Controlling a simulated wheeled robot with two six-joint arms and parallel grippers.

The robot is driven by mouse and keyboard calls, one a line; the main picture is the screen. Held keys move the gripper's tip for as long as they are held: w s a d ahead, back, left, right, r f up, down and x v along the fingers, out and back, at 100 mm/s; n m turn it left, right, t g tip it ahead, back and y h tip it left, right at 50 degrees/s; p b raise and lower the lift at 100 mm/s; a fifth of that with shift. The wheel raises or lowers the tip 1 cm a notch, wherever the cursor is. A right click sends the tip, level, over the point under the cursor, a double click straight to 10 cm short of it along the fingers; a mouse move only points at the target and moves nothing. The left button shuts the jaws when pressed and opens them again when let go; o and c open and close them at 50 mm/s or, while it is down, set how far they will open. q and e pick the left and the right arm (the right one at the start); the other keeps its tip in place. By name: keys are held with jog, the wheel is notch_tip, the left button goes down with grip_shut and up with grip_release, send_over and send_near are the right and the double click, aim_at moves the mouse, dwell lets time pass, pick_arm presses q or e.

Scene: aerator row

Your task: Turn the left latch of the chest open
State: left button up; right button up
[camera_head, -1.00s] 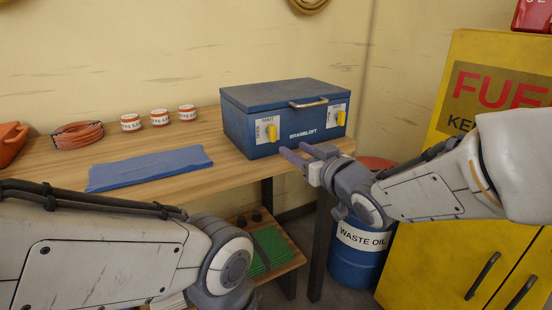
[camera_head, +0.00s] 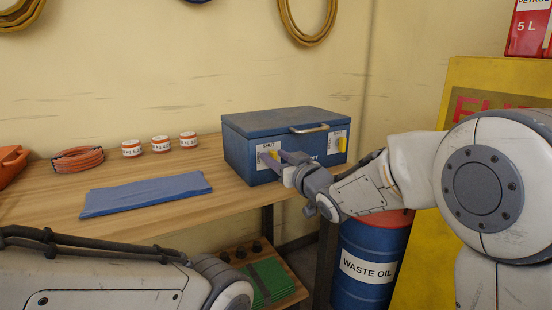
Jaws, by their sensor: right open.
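The blue chest (camera_head: 240,155) stands closed on the wooden workbench, with a handle on its lid. Its left latch (camera_head: 274,153) is a yellow tab on a white plate, partly hidden by my right gripper. The right latch (camera_head: 342,144) is yellow and upright on its own plate.
A folded blue cloth (camera_head: 145,194), an orange cable coil (camera_head: 78,160) and three small cans (camera_head: 160,143) lie left of the chest on the workbench (camera_head: 215,205). A blue waste oil drum (camera_head: 368,262) stands below right, beside a yellow cabinet (camera_head: 480,80).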

jog(key=shift+c, duration=0.3)
grip_shut()
jog(key=shift+s+a+f+n+b, duration=0.1)
jog(key=shift+a+f+n+b, duration=0.1)
jog(key=shift+n+b, duration=2.5)
jog(key=shift+s+a+f+n+b, duration=0.15)
jog(key=shift+f+n+b, duration=0.1)
jog(key=shift+n+b, duration=2.5)
jog(key=shift+a+f+n+b, duration=0.2)
jog(key=shift+n+b, duration=1.6)
jog(key=shift+n, duration=1.75)
